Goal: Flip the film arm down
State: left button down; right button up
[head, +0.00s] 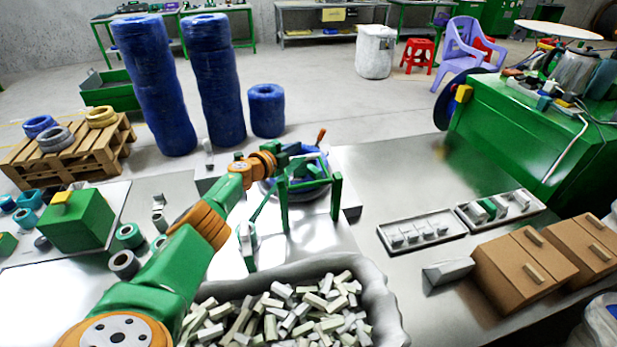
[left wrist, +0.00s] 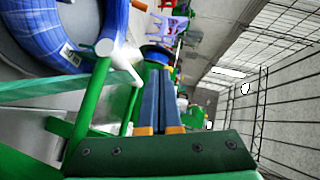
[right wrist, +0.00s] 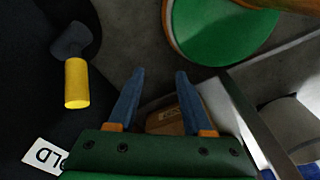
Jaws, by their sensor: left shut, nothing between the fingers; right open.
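A green frame (head: 309,187) stands at the middle of the table around a blue cable coil (head: 318,165). In the left wrist view the coil (left wrist: 60,35) is at the upper left, beside green bars with a white joint (left wrist: 122,60). I cannot tell for sure which bar is the film arm. My left gripper (head: 296,151) is at the top of the frame; its blue fingers (left wrist: 160,75) are shut with nothing between them, just right of the bars. Whether they touch a bar is unclear. My right gripper (right wrist: 160,73) is open and empty, away from the frame and outside the head view.
A bin of pale blocks (head: 385,290) stands at the front. Small trays (head: 425,243) and brown boxes (head: 515,275) lie to the right. A green box (head: 78,220) is on the left. In the right wrist view, a yellow-handled part (right wrist: 76,85) is near my right gripper.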

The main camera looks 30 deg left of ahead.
pick_arm(q)
jog(key=shift+w+a+f+b, duration=0.1)
jog(key=shift+a+f+b, duration=0.05)
jog(key=shift+f+b, duration=0.4)
jog(key=shift+w+a+f+b, duration=0.1)
jog(key=shift+f+b, duration=0.25)
jog(key=shift+b, duration=0.3)
jog(key=s+a+r+p, duration=0.3)
jog(key=s+r+p, duration=0.3)
jog(key=r+p, duration=0.5)
jog(key=shift+s, duration=0.35)
jog(key=shift+a+f, duration=0.1)
